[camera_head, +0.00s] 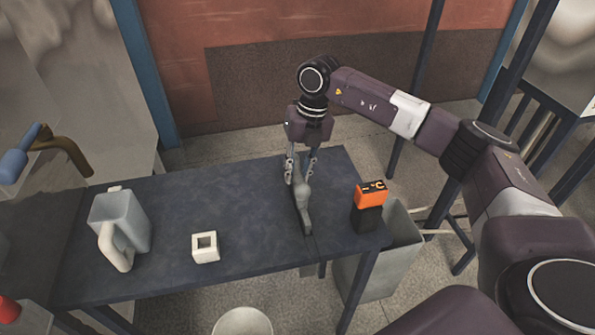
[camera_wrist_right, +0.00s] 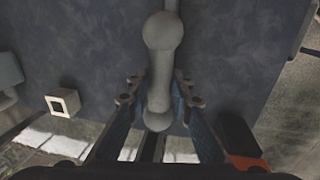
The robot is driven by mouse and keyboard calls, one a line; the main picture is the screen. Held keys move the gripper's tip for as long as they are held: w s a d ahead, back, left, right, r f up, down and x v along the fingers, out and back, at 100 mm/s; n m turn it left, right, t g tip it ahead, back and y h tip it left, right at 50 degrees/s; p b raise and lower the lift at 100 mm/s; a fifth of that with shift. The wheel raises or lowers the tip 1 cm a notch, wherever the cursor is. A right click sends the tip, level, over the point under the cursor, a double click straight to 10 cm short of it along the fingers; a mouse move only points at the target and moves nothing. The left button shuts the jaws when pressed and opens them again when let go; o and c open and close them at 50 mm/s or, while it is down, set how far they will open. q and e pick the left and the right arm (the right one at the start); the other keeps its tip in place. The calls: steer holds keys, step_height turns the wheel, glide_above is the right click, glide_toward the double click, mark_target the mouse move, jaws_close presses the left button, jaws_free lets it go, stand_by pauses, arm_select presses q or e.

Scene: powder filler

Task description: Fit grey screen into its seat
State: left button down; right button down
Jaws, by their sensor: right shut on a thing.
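My right gripper (camera_head: 301,168) is over the dark table, its fingers pointing down. It is shut on a grey elongated piece (camera_head: 304,205) with rounded, knob-like ends. In the right wrist view the grey piece (camera_wrist_right: 160,75) runs between the fingers of the right gripper (camera_wrist_right: 158,101). Whether this piece is the grey screen I cannot tell. Its lower end is at or near the tabletop; contact is unclear. A seat for a screen cannot be made out. My left gripper is not in view.
On the dark table (camera_head: 255,240) stand a grey jug (camera_head: 128,217), a white square frame (camera_head: 206,258) and an orange-and-black block (camera_head: 370,196). A grey bin (camera_head: 400,260) stands beyond the right edge. The table's middle is clear.

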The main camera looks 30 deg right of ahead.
steer(key=shift+f+b, duration=0.35)
steer(key=shift+f, duration=0.2)
steer(key=c, duration=1.6)
jaws_free()
steer(key=r, duration=0.4)
steer(key=d+r, duration=0.1)
steer(key=r, duration=0.3)
steer(key=d+r, duration=0.1)
steer(key=r, duration=0.3)
steer(key=shift+s, duration=0.25)
steer(key=shift+f, duration=0.15)
